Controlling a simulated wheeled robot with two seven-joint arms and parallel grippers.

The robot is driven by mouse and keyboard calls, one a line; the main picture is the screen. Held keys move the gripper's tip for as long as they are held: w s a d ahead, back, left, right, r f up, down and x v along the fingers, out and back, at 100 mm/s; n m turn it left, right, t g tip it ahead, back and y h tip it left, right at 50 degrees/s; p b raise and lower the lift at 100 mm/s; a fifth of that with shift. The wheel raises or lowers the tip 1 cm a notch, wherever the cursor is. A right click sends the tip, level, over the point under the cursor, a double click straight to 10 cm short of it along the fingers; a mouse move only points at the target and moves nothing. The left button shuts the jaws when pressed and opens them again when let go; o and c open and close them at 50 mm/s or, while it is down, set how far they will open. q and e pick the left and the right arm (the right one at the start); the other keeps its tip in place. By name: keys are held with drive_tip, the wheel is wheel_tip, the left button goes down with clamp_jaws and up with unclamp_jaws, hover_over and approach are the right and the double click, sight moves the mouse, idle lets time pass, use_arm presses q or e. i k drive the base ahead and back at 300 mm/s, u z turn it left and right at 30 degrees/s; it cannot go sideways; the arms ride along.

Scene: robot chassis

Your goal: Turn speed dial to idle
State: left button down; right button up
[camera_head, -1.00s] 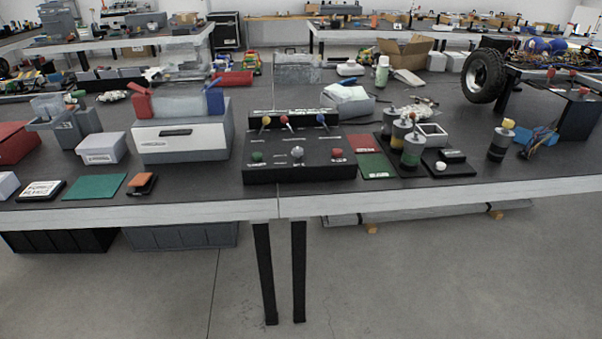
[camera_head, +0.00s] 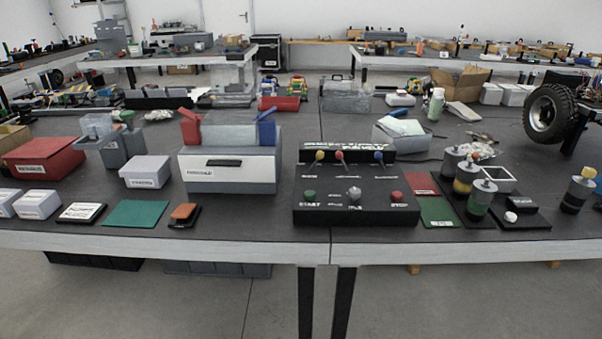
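A black control panel (camera_head: 356,210) stands near the front edge of the table, right of the middle in the head view. The speed dial (camera_head: 354,194) is a grey knob in the middle of its front face, above small white lettering that I cannot read surely. A green button (camera_head: 309,196) marked START is at its left and a red button (camera_head: 397,196) marked STOP at its right. Levers with yellow, red and blue knobs rise at the panel's back. Neither of my grippers is in view.
A grey box with a white drawer (camera_head: 228,172) stands left of the panel. Red and green mats (camera_head: 437,211) and several cylinders on a black base lie to its right. The table's front edge (camera_head: 180,243) is clear, with open floor before it.

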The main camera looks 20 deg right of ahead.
sight(355, 193)
drive_tip(key=z, duration=0.15)
drive_tip(key=i, duration=0.9)
drive_tip(key=z, duration=0.65)
